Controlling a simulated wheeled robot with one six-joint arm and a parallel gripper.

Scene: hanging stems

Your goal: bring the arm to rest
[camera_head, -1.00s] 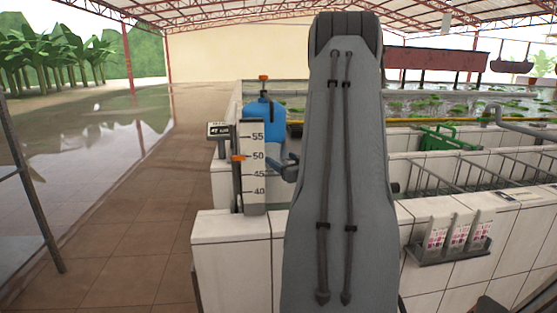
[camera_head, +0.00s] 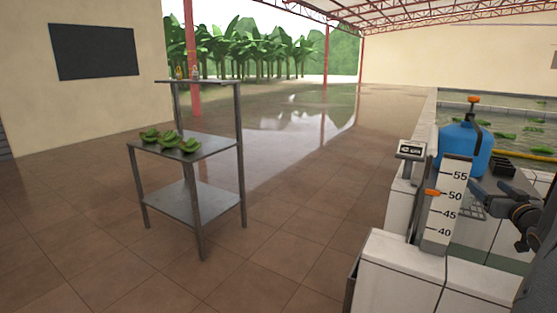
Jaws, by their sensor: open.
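My arm shows only in part, at the right edge of the head view. My dark grey gripper (camera_head: 480,198) is at its end, pointing left in front of the blue tank and the bench. It is small in the picture; its jaws are apart and I see nothing between them. Much of the rest of my arm is outside the picture.
A white height gauge (camera_head: 447,205) with an orange marker stands on the tiled wall (camera_head: 405,275), close left of my gripper. A blue tank (camera_head: 462,150) and a small scale display (camera_head: 411,150) are behind. A metal rack (camera_head: 215,150) holds green bunches (camera_head: 190,145). The floor between is clear.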

